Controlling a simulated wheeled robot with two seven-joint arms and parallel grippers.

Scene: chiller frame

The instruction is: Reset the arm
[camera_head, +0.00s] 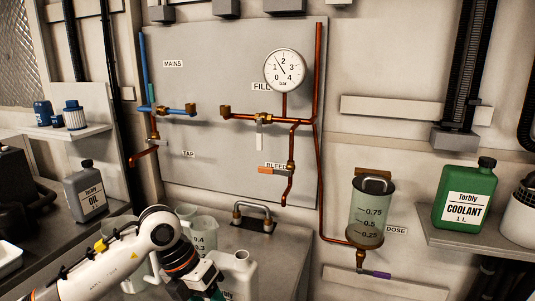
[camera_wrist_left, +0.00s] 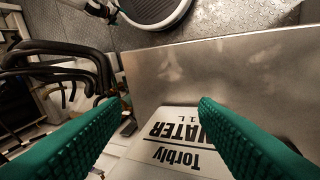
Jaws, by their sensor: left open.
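My left arm comes in from the lower left of the head view. Its gripper (camera_head: 207,291) is partly cut off by the bottom edge, left of a white bottle (camera_head: 240,274). In the left wrist view the two green fingers of my left gripper (camera_wrist_left: 150,104) are spread apart with nothing held between them. The white bottle, labelled Torbly WATER 1 L (camera_wrist_left: 165,155), shows upside down beyond and below the fingers; I see no contact. A small white and black part with some green at the wrist view's top edge may be my right gripper; its fingers are unclear.
Clear measuring jugs (camera_head: 197,232) stand behind my left arm on the bench. A grey oil bottle (camera_head: 85,192) is at left. A dosing cylinder (camera_head: 368,212) and green coolant bottle (camera_head: 466,196) are at right.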

